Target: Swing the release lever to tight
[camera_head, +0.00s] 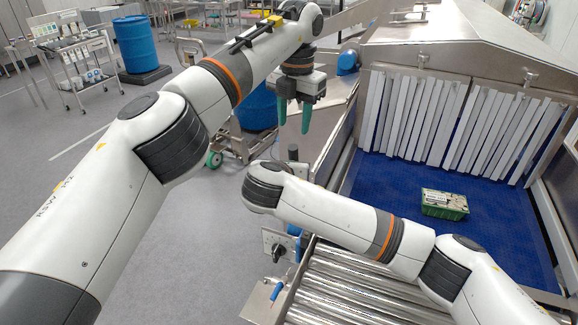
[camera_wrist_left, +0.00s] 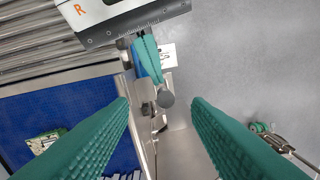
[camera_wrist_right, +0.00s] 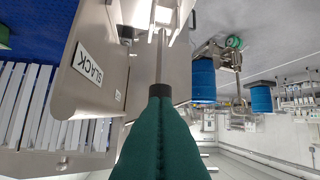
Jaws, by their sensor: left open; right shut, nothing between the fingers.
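The release lever shows in the right wrist view as a grey rod (camera_wrist_right: 160,58) with a dark collar, beside a steel housing with a SLACK label (camera_wrist_right: 90,65). In the left wrist view a round grey knob (camera_wrist_left: 165,99) that looks like its end sits just past my right gripper (camera_wrist_left: 148,60). My right gripper (camera_wrist_right: 160,98) is shut and empty, its tips lined up with the rod; I cannot tell if they touch. The head view hides it behind its own arm. My left gripper (camera_head: 294,120) is open and empty, above the conveyor's left side; its fingers (camera_wrist_left: 160,110) frame the knob's area.
A green box (camera_head: 445,204) lies on the blue belt (camera_head: 395,180) before the strip curtain (camera_head: 415,115). Rollers (camera_head: 345,290) lie in front. A plate with a dark knob (camera_head: 279,246) is on the left side.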

